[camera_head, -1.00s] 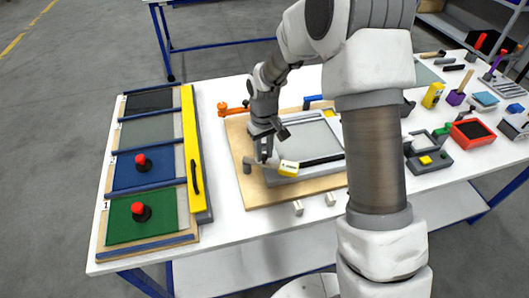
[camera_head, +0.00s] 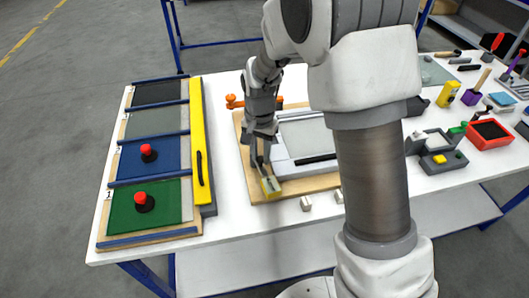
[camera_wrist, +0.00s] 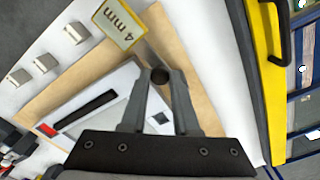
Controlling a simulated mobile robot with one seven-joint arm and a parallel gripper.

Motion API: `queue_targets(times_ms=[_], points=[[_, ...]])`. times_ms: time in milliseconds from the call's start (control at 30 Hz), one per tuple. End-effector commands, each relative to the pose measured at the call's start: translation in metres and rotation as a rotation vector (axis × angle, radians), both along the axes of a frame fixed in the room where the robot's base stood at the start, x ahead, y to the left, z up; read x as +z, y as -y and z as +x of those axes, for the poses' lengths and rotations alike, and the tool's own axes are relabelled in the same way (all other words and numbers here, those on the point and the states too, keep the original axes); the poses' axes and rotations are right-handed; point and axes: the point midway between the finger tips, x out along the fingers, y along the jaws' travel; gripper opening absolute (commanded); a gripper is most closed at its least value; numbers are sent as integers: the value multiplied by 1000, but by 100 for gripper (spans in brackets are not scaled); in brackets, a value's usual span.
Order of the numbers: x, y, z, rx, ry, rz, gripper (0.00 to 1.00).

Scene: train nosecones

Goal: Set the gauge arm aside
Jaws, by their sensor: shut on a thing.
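The gauge arm (camera_head: 271,186) is a short bar with a yellow end plate, which reads "4 mm" in the wrist view (camera_wrist: 119,23). It lies over the front left part of the wooden board, its yellow end pointing to the board's front edge. My gripper (camera_head: 260,158) is shut on its inner end; in the wrist view a dark round knob (camera_wrist: 160,76) shows between the fingertips (camera_wrist: 161,80). The grey fixture (camera_head: 300,133) sits on the wooden board (camera_head: 245,170), right of the gauge arm. My arm hides the fixture's right side.
A rack (camera_head: 150,239) with black, grey, blue and green panels stands left, with a yellow bar (camera_head: 196,125) along its right side. White blocks (camera_head: 306,203) lie in front of the board. An orange clamp (camera_head: 232,101) is behind. Tools and bins crowd the right.

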Motion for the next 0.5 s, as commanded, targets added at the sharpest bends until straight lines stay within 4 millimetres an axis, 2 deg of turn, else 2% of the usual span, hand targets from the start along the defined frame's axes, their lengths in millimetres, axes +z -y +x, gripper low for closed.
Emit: queue_targets(times_ms=[200,500], points=[[1,-7,-1,-101,2,1,0],[1,-10,-2,-159,2,2,0]])
